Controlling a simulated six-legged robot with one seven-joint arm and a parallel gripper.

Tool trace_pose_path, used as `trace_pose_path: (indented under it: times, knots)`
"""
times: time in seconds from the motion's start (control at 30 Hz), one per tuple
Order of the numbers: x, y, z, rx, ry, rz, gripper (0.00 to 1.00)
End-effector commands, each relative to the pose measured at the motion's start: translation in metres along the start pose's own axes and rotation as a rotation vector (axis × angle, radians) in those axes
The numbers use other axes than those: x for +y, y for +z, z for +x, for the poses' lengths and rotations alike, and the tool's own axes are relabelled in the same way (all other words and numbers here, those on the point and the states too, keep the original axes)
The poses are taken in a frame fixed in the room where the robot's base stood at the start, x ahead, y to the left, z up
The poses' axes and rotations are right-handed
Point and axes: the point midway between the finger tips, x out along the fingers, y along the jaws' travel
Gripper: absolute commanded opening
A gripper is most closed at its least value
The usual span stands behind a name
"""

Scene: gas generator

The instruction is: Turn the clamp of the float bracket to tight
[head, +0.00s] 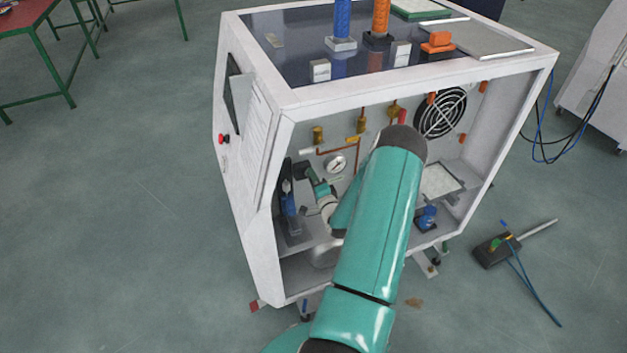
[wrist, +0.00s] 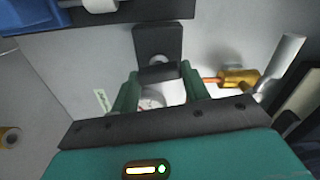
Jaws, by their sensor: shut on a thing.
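The float bracket (wrist: 158,40) is a dark block at the top middle of the wrist view. Its clamp (wrist: 159,73) is a dark bar just below the block, lying roughly crosswise. My gripper (wrist: 158,76) has its two green fingers on either side of the clamp and is shut on it. In the head view my gripper (head: 316,181) is inside the open cabinet, close to a dark part by the left inner side. My arm hides some of the cabinet interior there, and the clamp's details are too small to tell.
The white cabinet (head: 272,135) surrounds the gripper, with its frame close on the left. A pressure gauge (head: 336,163) and copper pipes are on the back panel, beside a fan (head: 441,112). A blue part (head: 428,217) stands lower right. Floor left of the cabinet is clear.

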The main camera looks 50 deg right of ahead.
Motion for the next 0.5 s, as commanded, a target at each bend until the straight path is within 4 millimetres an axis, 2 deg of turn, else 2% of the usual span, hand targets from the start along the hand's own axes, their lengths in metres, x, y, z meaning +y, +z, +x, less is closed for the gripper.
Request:
trace_pose_path:
  times: [0.2,0.5]
  knots:
    - [0.0005,0.0000,0.0000,0.000,0.000,0.118,0.23]
    - [0.0007,0.0002,0.0000,0.000,0.000,0.185,0.23]
